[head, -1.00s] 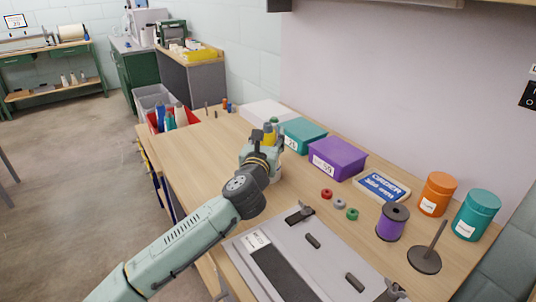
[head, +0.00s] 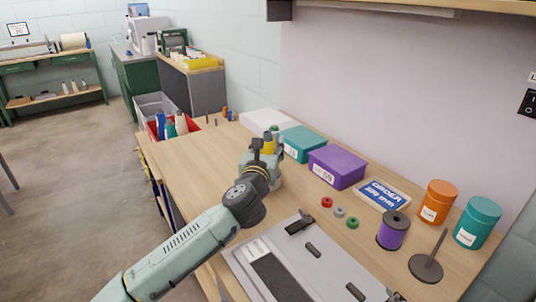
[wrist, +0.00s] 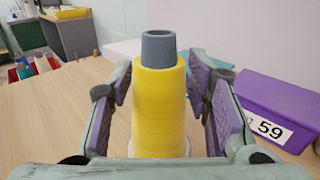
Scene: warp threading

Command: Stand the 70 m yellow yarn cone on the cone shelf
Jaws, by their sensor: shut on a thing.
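The yellow yarn cone (wrist: 160,105) stands upright between the jaws in the wrist view, with a grey tip on top. My gripper (wrist: 160,110) has purple-padded fingers on both sides of it and is shut on it. In the head view the cone (head: 268,146) shows just above my gripper (head: 265,155), over the back part of the workbench. Its base is mostly hidden, and I cannot tell whether it touches the bench. A low wooden shelf (head: 45,101) under a green bench at the far left holds several small cones; no label on it is readable.
The purple box (head: 337,166) and teal box (head: 303,143) stand right of my gripper. A red bin (head: 192,125) with several cones is at the bench's far left end. Bare bench top lies left of my gripper; open floor (head: 75,170) stretches toward the shelf.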

